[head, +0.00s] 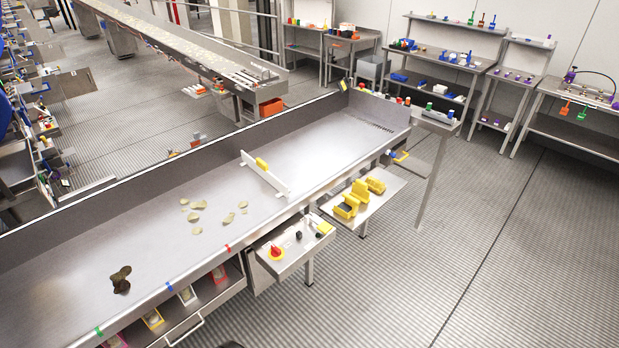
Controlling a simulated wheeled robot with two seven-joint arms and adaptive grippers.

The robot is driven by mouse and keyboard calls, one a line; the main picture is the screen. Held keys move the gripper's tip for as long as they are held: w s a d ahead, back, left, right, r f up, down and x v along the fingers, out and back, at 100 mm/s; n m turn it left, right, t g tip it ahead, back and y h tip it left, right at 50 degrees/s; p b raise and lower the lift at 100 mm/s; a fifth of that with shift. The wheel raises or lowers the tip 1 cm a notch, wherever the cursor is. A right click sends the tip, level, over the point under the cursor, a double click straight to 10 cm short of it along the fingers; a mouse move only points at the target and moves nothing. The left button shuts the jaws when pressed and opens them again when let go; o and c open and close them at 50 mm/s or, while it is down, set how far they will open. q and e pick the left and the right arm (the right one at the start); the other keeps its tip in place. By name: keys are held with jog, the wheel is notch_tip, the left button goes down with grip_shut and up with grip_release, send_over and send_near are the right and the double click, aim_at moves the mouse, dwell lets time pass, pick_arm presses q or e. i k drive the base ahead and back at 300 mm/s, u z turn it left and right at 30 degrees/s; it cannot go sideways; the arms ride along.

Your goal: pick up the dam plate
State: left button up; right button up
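The dam plate (272,179) is a thin white upright plate with a yellow grip on its top edge. It stands across the grey metal trough table (330,145), to the right of scattered pale chips. Its near end is at the table's front rim. Nothing is touching its grip. Neither of my grippers shows in the head view.
Pale chips (195,205) and a dark brown clump (121,279) lie on the table's left part. The table's right part is clear. A control box (290,248) with a red knob and a shelf with yellow containers (352,200) sit along the front.

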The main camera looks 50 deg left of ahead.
aim_at(258, 165)
jog(key=u, duration=0.05)
jog(key=i, duration=0.95)
jog(key=u, duration=0.65)
jog(key=i, duration=1.2)
jog(key=u, duration=1.7)
jog(key=i, duration=0.75)
jog(key=u, duration=0.85)
